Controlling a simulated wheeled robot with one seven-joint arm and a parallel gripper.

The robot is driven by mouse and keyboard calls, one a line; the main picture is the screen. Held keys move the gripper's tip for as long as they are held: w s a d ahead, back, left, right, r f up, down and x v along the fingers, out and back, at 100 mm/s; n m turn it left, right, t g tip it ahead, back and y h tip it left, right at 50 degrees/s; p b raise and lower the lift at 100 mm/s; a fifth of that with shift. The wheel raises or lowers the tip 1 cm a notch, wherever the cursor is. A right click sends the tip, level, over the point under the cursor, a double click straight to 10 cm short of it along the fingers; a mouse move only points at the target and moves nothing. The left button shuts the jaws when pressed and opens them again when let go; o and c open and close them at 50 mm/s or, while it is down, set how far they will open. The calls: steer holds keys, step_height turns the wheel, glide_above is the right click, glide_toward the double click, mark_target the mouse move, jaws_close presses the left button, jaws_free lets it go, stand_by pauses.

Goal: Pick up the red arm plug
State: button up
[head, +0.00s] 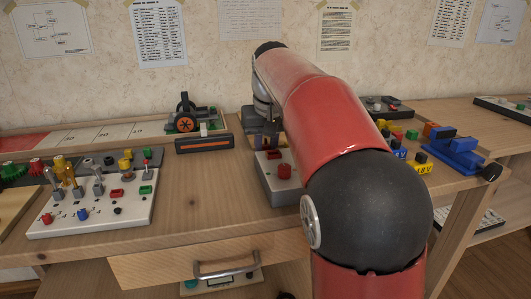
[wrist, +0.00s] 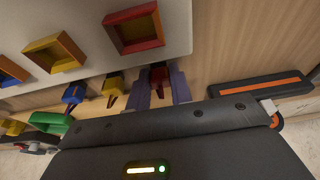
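The red arm plug (wrist: 159,76) shows in the wrist view at the end of a row of coloured plugs, beside a pale panel. My gripper (wrist: 161,84) has one grey-purple finger on each side of it. The plug fills most of the space between the fingers, but whether both touch it is unclear. In the head view my gripper (head: 262,138) is low over the bench behind a grey box (head: 277,193). The red plug is hidden there by my arm and gripper.
A yellow plug (wrist: 112,90), a blue plug (wrist: 73,94) and a green piece (wrist: 51,124) lie left of my fingers in the wrist view. A dark bar with an orange strip (head: 204,144) is left of my gripper. A switch board (head: 100,218) is further left.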

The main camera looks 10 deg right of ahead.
jaws_close()
